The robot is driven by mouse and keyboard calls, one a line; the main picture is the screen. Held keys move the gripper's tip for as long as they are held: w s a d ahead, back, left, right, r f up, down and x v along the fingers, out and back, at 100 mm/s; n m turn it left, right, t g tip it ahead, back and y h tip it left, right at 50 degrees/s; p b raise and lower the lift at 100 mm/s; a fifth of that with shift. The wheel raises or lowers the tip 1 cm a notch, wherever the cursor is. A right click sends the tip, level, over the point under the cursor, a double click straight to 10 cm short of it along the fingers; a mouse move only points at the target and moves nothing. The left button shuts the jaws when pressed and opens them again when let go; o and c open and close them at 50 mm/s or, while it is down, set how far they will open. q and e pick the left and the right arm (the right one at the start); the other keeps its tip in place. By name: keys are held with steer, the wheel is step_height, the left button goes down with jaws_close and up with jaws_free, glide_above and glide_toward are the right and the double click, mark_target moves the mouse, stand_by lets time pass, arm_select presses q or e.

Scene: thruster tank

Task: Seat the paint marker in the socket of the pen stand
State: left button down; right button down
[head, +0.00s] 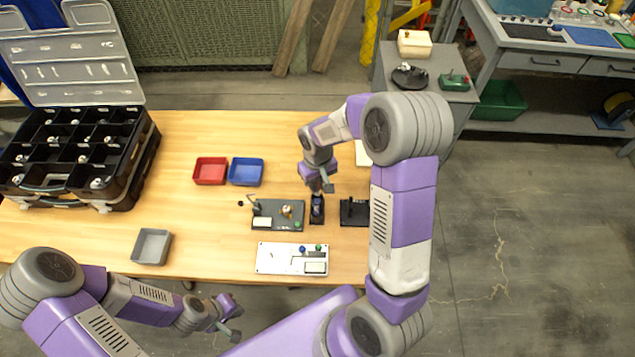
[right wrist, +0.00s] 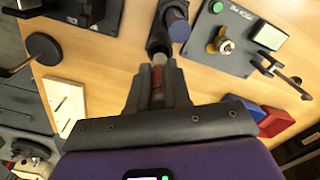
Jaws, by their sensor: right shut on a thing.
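My right gripper (right wrist: 158,92) is shut on the paint marker (right wrist: 158,75), a slim shaft with a red band and a pale end between the dark fingers. The marker's far end is beside or over the near end of the black pen stand (right wrist: 160,38); I cannot tell whether it touches. A blue-grey cylinder (right wrist: 179,27) rises from the stand. In the head view the pen stand (head: 317,215) is on the table just below my right gripper (head: 327,186), which hides the marker. My left gripper (head: 229,319) is off the table's front edge, empty and apparently open.
A dark board with a green button (head: 290,222) lies left of the stand, a black block (head: 355,218) right of it. A white panel (head: 272,259) lies in front. Red (head: 210,171), blue (head: 246,171) and grey (head: 151,247) bins and a black organizer (head: 130,165) are further left.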

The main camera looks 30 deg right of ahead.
steer(key=shift+f+b, duration=0.3)
steer(key=shift+f, duration=0.25)
steer(key=shift+f+b, duration=0.45)
steer(key=shift+f, duration=0.1)
steer(key=shift+f, duration=0.15)
stand_by(0.4)
steer(key=shift+f+b, duration=0.5)
steer(key=shift+f, duration=0.05)
steer(key=shift+f, duration=0.25)
stand_by(0.4)
steer(key=c, duration=1)
jaws_free()
